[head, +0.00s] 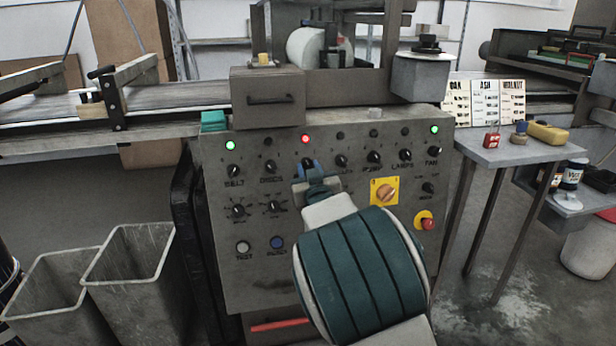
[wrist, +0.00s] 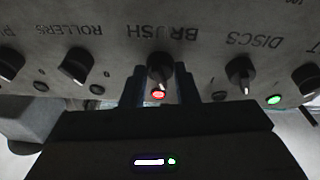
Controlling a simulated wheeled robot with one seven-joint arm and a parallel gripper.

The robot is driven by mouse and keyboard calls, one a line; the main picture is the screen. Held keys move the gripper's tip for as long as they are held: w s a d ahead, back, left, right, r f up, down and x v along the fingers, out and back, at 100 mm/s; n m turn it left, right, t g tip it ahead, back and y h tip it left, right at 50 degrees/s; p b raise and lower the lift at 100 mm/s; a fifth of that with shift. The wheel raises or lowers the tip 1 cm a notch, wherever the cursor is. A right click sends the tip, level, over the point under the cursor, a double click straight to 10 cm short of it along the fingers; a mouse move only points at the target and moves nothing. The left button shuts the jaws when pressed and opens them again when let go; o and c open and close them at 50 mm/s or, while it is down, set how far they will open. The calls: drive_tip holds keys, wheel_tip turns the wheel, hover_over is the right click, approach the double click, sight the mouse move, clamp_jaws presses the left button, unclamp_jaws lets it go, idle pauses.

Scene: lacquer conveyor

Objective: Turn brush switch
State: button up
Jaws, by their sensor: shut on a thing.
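The brush switch (wrist: 160,68) is a black rotary knob on the grey control panel (head: 225,205). In the wrist view the panel lettering is upside down, with BRUSH printed above the knob. My gripper (head: 309,168) is at the panel, its two dark blue fingers on either side of this knob and shut on it. The red lamp (head: 305,139) above the switch is lit; it also shows between the fingers in the wrist view (wrist: 158,94). In the head view my gripper hides most of the knob, and its exact turn is hard to tell.
The discs knob (wrist: 240,72) and rollers knob (wrist: 77,66) flank the switch. The belt lamp (head: 230,146) and fan lamp (head: 435,129) are green. An orange rotary switch (head: 386,192) and red stop button (head: 427,223) sit lower right. Bins (head: 128,262) stand left.

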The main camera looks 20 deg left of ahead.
drive_tip(key=shift+n+g+y+b, duration=0.3)
drive_tip(key=shift+n+y+b, duration=0.15)
drive_tip(key=shift+n, duration=0.85)
drive_tip(key=o, duration=1)
drive_tip(key=shift+c, duration=0.2)
drive_tip(key=p+v, duration=0.2)
drive_tip(key=v, duration=1.2)
drive_tip(key=shift+w, duration=0.15)
